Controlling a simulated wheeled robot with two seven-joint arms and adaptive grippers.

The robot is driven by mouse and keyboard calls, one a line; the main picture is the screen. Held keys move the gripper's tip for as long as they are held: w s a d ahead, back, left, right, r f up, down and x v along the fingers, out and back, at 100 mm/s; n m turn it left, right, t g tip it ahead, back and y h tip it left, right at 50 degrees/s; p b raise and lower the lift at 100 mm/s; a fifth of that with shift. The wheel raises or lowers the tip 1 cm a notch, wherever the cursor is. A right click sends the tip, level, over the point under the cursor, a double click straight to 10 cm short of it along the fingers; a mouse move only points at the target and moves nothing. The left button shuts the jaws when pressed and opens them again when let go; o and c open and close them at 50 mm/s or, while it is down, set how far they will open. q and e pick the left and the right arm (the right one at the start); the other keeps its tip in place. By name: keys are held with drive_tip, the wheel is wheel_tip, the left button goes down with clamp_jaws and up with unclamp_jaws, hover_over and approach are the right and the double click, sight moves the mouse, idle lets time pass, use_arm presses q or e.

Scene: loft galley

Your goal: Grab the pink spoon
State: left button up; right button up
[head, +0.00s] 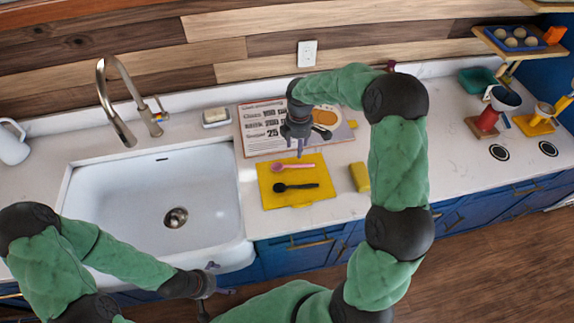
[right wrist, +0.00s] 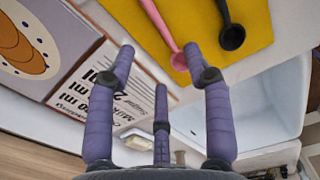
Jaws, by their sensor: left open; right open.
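The pink spoon (head: 293,167) lies on a yellow mat (head: 267,200), above a black spoon (head: 299,186) in the head view. My right gripper (head: 298,142) points down over the recipe board, just behind the mat, apart from the pink spoon. In the right wrist view its fingers (right wrist: 160,62) are spread and empty. There the pink spoon (right wrist: 157,22) shows ahead, its bowl near the right fingertip, with the black spoon (right wrist: 228,35) further right. My left gripper (head: 210,289) is open and empty in front of the sink's front edge.
The recipe board (head: 258,143) lies behind the mat and also shows in the right wrist view (right wrist: 68,77). The white sink (head: 120,200) is to the left. A yellow sponge-like block (head: 360,177) sits right of the mat. A soap dish (head: 216,117) is near the faucet (head: 122,125).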

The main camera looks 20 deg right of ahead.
hover_over(296, 164)
drive_tip(key=f, duration=0.4)
drive_tip(key=shift+s+d+f, duration=0.1)
drive_tip(key=shift+s+f, duration=0.15)
drive_tip(key=shift+s, duration=0.05)
drive_tip(key=f, duration=0.5)
drive_tip(key=shift+w+f, duration=0.35)
clamp_jaws()
